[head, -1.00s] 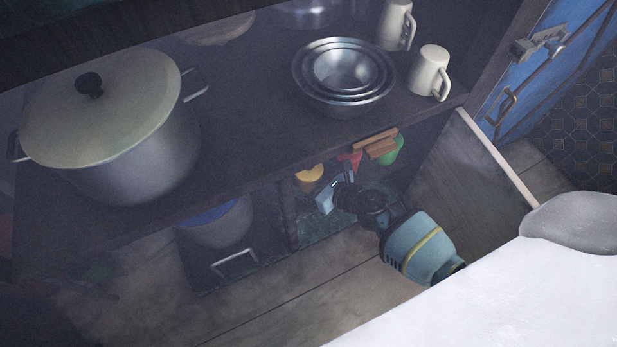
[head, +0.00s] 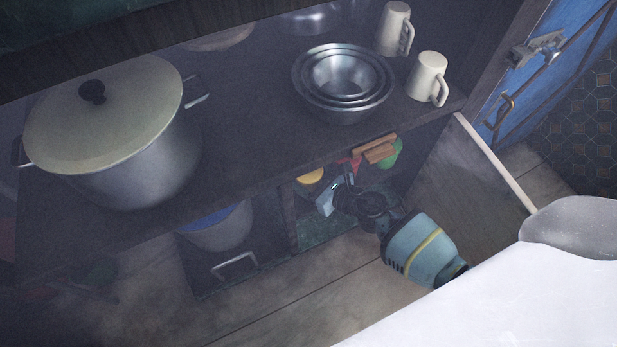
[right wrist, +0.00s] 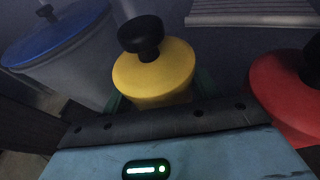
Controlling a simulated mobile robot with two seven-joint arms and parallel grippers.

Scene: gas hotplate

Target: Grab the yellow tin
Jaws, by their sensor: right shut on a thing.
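The yellow tin (right wrist: 153,76) has a round yellow lid with a black knob and stands in front of my right gripper in the right wrist view. In the head view only a small part of the yellow tin (head: 310,177) shows below the shelf edge. My right gripper (head: 340,187) reaches into the lower compartment. In the right wrist view my right gripper (right wrist: 155,100) is shut on the tin, with green finger parts at both sides of it. The tin's lower body is hidden behind the gripper. My left gripper is not in view.
A red-lidded tin (right wrist: 285,88) stands close at the right, and a blue-lidded pot (right wrist: 62,40) stands at the left. The shelf above holds a large lidded pot (head: 150,160), nested metal bowls (head: 340,100) and mugs (head: 430,75). A green object (head: 396,152) is near the compartment's right.

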